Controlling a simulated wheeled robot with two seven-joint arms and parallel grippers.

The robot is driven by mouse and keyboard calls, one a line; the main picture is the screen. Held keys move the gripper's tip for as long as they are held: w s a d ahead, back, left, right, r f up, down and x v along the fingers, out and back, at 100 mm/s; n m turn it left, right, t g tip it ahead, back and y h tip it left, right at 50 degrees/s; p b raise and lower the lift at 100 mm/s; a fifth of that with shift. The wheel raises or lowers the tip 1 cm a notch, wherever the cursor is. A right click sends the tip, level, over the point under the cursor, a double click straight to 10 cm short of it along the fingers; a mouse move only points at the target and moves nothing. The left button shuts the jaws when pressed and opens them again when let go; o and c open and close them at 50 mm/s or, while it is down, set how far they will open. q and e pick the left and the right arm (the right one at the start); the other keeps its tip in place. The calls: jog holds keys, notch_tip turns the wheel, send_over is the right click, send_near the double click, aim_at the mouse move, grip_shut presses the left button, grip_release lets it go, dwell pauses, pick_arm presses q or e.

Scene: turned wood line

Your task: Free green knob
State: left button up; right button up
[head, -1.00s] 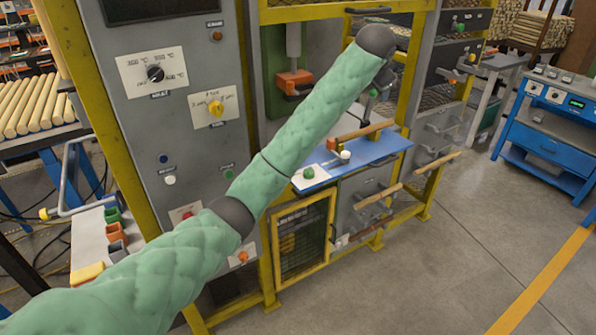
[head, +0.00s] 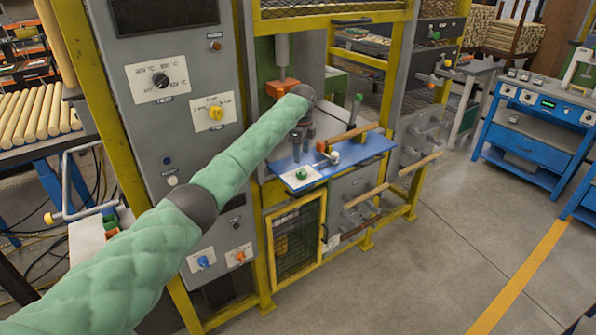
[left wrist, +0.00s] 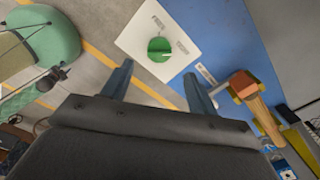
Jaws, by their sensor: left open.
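The green knob (head: 301,174) is round and sits on a white label plate (head: 289,183) at the left end of the blue shelf (head: 350,157). In the left wrist view the knob (left wrist: 159,48) shows whole, with small print above it and to its right on the plate. My left gripper (head: 297,156) is just above the knob in the head view, fingers pointing down. In the left wrist view my left gripper (left wrist: 157,70) is open and empty, with the knob ahead of the gap between its fingertips, apart from both. My right gripper is not seen.
A wooden bar (head: 355,132) and a white round knob (head: 334,157) stand on the shelf right of my gripper. The grey control panel (head: 195,110) rises at left. Floor on the right is clear.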

aim_at(301, 169)
pick_arm(q)
jog(key=shift+m, duration=0.9)
jog(key=shift+s+a+f+m, duration=0.1)
jog(key=shift+m, duration=0.2)
jog(key=shift+f+p, duration=1.4)
jog(key=shift+f, duration=2.45)
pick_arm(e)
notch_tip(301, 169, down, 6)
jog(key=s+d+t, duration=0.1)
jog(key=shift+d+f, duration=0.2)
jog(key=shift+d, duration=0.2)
pick_arm(q)
jog(key=c, duration=1)
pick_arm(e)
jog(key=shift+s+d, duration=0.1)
